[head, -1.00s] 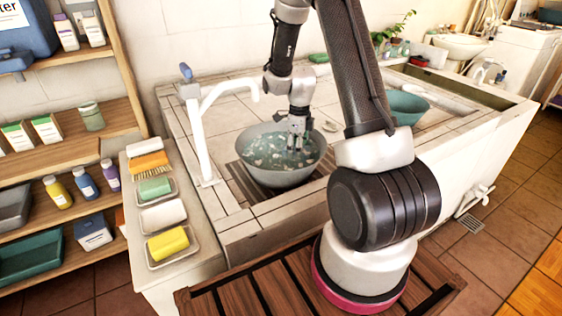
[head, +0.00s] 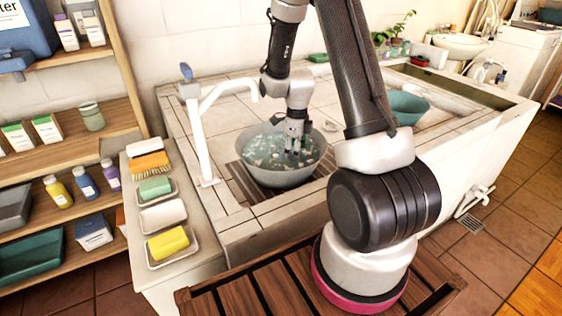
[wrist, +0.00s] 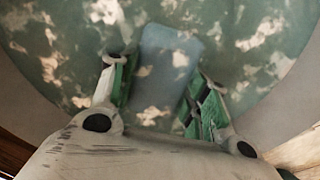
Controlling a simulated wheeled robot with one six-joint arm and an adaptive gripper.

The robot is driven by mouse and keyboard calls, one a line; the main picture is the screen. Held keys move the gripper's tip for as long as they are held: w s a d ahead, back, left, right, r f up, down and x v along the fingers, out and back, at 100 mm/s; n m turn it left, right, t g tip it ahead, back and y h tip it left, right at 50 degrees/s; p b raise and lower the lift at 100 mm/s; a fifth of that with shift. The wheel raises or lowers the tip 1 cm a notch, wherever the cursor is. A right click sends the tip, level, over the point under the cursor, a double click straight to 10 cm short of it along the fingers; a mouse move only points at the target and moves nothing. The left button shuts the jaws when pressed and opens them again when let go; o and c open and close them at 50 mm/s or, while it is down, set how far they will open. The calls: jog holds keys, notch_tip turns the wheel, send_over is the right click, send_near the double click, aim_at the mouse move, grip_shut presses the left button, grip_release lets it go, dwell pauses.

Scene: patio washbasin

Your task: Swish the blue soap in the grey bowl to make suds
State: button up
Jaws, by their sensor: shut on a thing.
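The grey bowl (head: 278,180) stands on the slatted drain of the washbasin and holds greenish water with patches of white suds. My gripper (head: 292,150) reaches down into the right half of the bowl, its fingertips at or under the water. In the wrist view my gripper (wrist: 158,100) has one finger on each side of the blue soap (wrist: 170,58) and is shut on it. The soap looks pale blue through the water, with bits of suds over it. In the head view the soap is hidden by the water and gripper.
A white tap (head: 203,130) stands left of the bowl, its spout reaching towards it. A yellow soap (head: 168,242) and other soaps lie in dishes on the left ledge. A teal bowl (head: 407,107) stands further right. The tiled counter behind the bowl is mostly clear.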

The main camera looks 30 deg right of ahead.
jog(key=shift+w+d, duration=1)
jog(key=shift+d, duration=0.15)
jog(key=shift+s+a, duration=2)
jog(key=shift+a, duration=0.15)
jog(key=shift+w+d, duration=2.05)
jog(key=shift+d, duration=0.15)
dwell(1.3)
jog(key=shift+s, duration=0.1)
